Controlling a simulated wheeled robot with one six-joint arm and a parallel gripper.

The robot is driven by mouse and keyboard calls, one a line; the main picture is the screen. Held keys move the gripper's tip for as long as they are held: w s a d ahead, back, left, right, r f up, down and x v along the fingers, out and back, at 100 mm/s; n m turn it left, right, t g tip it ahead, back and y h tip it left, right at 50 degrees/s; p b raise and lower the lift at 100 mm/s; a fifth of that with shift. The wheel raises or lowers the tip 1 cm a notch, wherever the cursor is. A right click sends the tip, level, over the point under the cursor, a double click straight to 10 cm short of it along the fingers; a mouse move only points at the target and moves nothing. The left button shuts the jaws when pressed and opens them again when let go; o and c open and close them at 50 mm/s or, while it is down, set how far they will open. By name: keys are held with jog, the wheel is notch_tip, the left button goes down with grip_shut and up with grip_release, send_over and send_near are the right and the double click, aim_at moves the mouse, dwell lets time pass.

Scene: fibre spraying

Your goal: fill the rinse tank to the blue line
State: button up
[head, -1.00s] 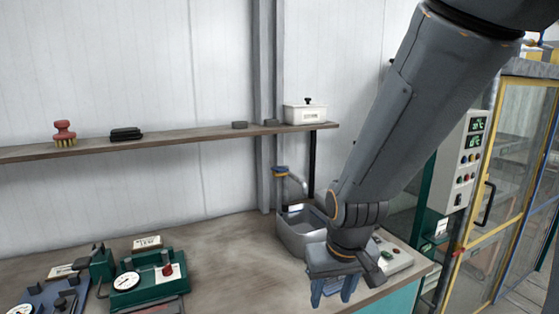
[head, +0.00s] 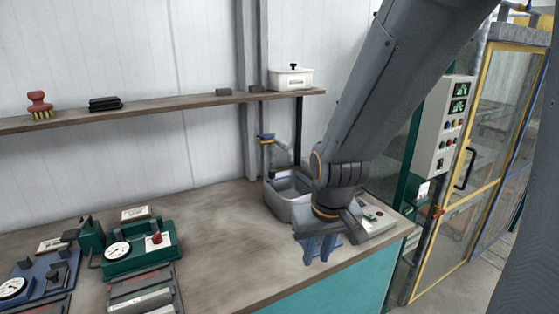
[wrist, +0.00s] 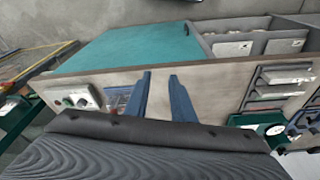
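A grey basin (head: 279,207), which looks like the rinse tank, stands at the back right of the bench. A tap (head: 268,150) with a blue lever and an orange-yellow ring stands behind it. My arm covers the basin's right side, and I cannot make out a blue line or the water level. My gripper (head: 320,252) points down over the front right of the bench, in front of the basin and apart from it. In the wrist view its two blue fingers (wrist: 160,95) are apart with nothing between them.
A small control box (head: 378,218) with buttons lies right of my gripper. Green (head: 140,250) and blue (head: 45,275) gauge devices stand at the left. A shelf (head: 170,103) on the wall holds a brush (head: 39,104) and a white box (head: 290,79). The middle of the bench is clear.

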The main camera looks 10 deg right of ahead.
jog(key=shift+g, duration=0.6)
notch_tip(320, 180, down, 10)
jog(key=b, duration=0.8)
jog(key=shift+w+f+b, duration=0.1)
jog(key=shift+b, duration=0.25)
grip_shut()
